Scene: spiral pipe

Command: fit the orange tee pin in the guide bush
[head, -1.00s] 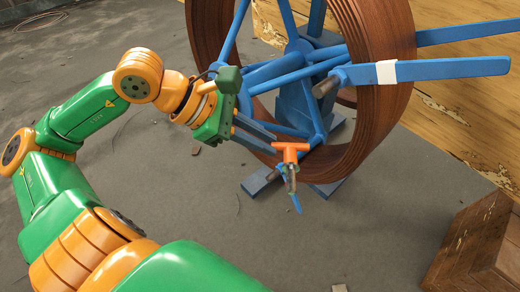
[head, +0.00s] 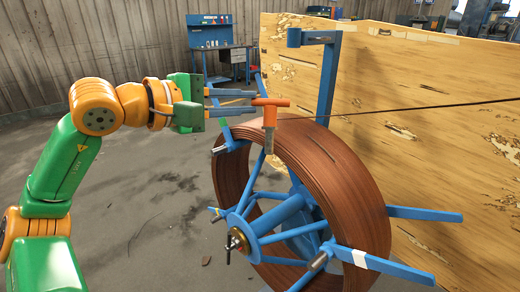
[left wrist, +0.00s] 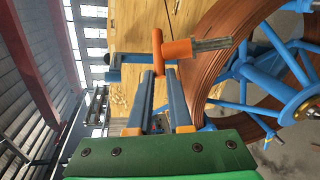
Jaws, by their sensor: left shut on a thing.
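The orange tee pin (head: 270,103) has an orange crossbar and a grey shaft pointing down. My left gripper (head: 254,103) is shut on its orange part, with the shaft free of the fingers, near the coil's upper rim in the picture. In the left wrist view, the tee pin (left wrist: 158,48) is at the tips of my left gripper (left wrist: 159,73). A blue sleeve (head: 293,38), apparently the guide bush, sits on a blue post's arm, above and right of the pin in the head view and apart from it. My right gripper is not in view.
A brown coil (head: 340,165) on a blue spoked reel (head: 285,222) stands below the pin. A dark strand runs from it to the right. A large wooden panel (head: 440,150) stands behind. A blue workbench (head: 222,60) is far back. The floor at left is clear.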

